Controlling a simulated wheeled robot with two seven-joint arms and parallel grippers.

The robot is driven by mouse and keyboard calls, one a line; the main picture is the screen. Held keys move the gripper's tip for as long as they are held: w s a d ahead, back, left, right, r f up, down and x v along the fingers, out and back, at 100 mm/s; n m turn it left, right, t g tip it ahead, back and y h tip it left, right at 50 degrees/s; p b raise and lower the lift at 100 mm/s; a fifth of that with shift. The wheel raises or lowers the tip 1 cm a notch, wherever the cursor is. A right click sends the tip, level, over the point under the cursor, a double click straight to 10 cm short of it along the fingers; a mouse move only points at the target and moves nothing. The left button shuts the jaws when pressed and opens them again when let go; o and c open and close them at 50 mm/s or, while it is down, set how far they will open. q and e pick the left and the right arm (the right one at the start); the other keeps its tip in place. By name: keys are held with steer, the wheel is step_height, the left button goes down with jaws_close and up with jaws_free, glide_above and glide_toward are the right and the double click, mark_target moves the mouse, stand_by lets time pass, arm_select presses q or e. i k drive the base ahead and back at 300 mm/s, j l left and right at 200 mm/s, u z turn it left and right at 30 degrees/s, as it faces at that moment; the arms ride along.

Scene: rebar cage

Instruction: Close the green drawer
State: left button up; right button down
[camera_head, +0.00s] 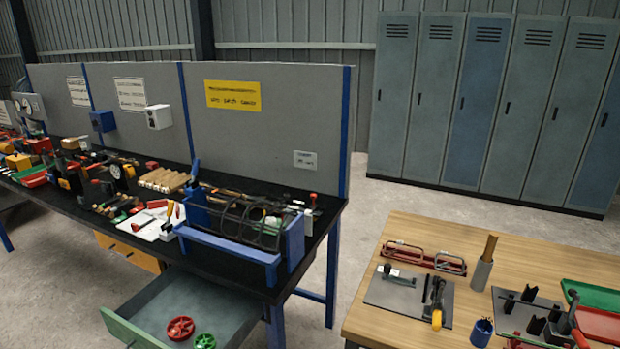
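The green drawer (133,331) is pulled out from under the black workbench, at the bottom left of the view. Its tray interior is grey-green, and a red handwheel (180,328) and a green handwheel (205,341) lie inside it. The drawer's near part is cut off by the bottom edge of the view. Neither of my grippers shows in the head view.
The black workbench (322,222) carries a blue rebar-cage fixture (228,244) and many tools. An orange drawer (128,252) sits beside the green one. A wooden table (400,318) with tools stands at right. Bare floor lies between them; lockers (490,110) stand behind.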

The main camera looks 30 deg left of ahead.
mark_target(141, 322)
steer(key=u, duration=2.05)
